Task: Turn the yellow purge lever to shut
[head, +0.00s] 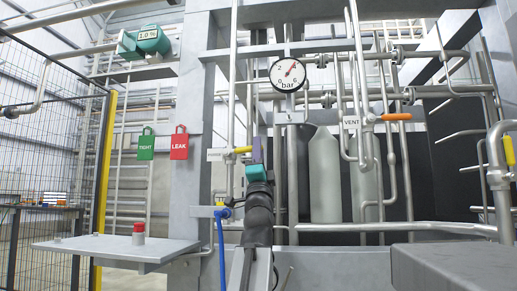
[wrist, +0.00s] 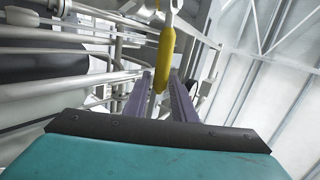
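The yellow lever (head: 241,150) sits on a pipe in the middle of the head view, beside a small pale label whose text I cannot read. It lies about level, its free end pointing right towards my gripper. My gripper (head: 254,152) has purple fingers and a teal body, and is at the lever's free end. In the wrist view the yellow lever (wrist: 166,48) reaches down between the two fingers of my gripper (wrist: 161,80). The fingers stand apart, one on each side; firm contact does not show.
An orange lever (head: 396,117) by the VENT label, a blue lever (head: 223,213) and another yellow lever (head: 509,150) are nearby. A gauge (head: 287,75) hangs above. Pipes crowd the area around my gripper. A grey shelf (head: 105,246) with a red button (head: 139,228) stands left.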

